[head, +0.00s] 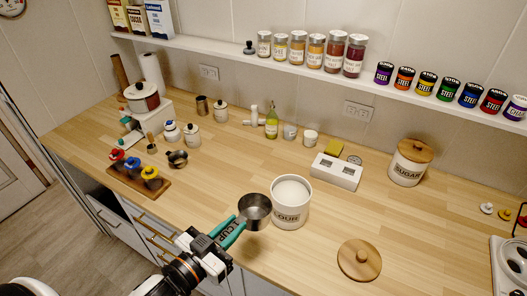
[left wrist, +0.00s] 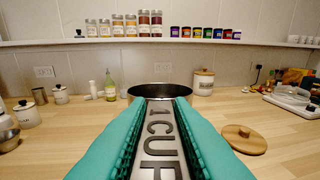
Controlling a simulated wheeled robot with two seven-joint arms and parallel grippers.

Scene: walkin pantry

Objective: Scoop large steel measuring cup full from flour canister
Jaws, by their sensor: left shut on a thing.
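The steel measuring cup (head: 255,208), its handle marked 1 CUP, is held by my left gripper (head: 232,231). The teal fingers are shut on its handle (left wrist: 161,140). The cup looks upright and its visible inside is bare grey metal. The white flour canister (head: 291,213) stands open just right of the cup, with white flour (head: 291,190) in it. The cup is beside the canister, not over its mouth; I cannot tell whether they touch. In the left wrist view the cup bowl (left wrist: 155,90) hides the canister. A round wooden lid (head: 359,261) lies on the counter to the right.
A white two-slot block (head: 336,172) stands behind the canister, and the lidded sugar canister (head: 409,164) is further right. A small pan (head: 177,159) and a wooden rack of colored-top items (head: 139,180) are at left. The counter between rack and cup is clear.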

